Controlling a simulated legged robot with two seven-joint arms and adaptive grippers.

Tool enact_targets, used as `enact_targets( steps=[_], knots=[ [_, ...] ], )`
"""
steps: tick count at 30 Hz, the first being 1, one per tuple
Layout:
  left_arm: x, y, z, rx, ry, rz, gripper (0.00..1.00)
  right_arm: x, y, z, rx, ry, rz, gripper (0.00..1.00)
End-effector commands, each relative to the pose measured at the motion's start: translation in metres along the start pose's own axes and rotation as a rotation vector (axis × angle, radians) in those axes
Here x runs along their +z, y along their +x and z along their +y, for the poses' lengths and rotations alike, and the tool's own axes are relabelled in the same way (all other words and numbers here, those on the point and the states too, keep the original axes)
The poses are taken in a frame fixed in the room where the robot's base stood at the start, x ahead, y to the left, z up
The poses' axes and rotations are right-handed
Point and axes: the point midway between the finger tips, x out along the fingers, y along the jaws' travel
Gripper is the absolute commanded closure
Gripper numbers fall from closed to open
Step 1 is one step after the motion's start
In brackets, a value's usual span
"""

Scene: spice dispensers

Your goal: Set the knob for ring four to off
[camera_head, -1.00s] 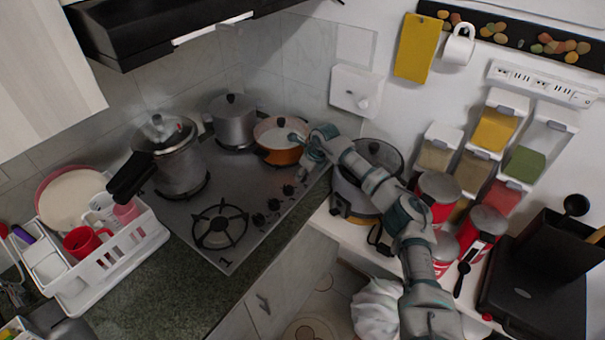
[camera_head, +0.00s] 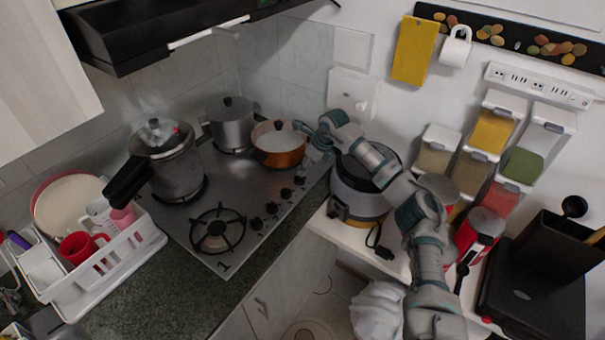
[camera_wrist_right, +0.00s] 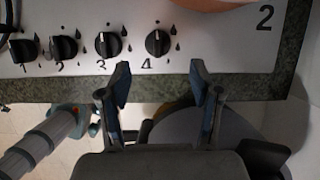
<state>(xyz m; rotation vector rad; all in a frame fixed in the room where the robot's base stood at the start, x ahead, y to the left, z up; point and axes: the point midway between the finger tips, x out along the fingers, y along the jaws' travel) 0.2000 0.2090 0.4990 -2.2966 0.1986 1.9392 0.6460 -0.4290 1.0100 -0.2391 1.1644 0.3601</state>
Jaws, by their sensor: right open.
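The ring four knob (camera_wrist_right: 158,43) is black and round on the steel stove front, with the printed "4" at its lower left. A pale mark on it points roughly up in the right wrist view. In the head view, the knob (camera_head: 300,180) is the one nearest the wall in the knob row. My right gripper (camera_wrist_right: 160,73) is open and empty. Its fingertips are apart, just below the knob in the wrist view, one to each side, not visibly touching it. In the head view my right gripper (camera_head: 316,150) is beside the orange pan. My left gripper is not in view.
Ring three's knob (camera_wrist_right: 108,45) sits close to the left of knob four. The orange pan (camera_head: 280,150), a grey pot (camera_head: 230,126) and a pressure cooker (camera_head: 174,165) stand on the stove (camera_head: 250,190). A rice cooker (camera_head: 355,192) stands close under my right arm.

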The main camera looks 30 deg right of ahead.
Motion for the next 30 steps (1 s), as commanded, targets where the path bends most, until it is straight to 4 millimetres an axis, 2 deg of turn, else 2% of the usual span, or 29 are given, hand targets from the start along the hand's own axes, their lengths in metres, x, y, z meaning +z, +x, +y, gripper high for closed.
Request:
enact_targets(
  steps=[3,7,26,30],
  knots=[
    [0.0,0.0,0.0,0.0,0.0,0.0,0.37,0.001,-0.023,-0.001,0.0,0.001,-0.002,0.36],
    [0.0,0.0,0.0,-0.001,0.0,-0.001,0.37,0.001,-0.037,-0.001,0.002,0.001,-0.001,0.36],
    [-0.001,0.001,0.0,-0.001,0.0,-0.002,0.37,0.0,-0.043,-0.001,0.002,0.0,0.001,0.36],
    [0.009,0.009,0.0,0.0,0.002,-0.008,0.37,0.005,-0.058,0.0,-0.001,-0.001,-0.006,0.36]
  ],
)
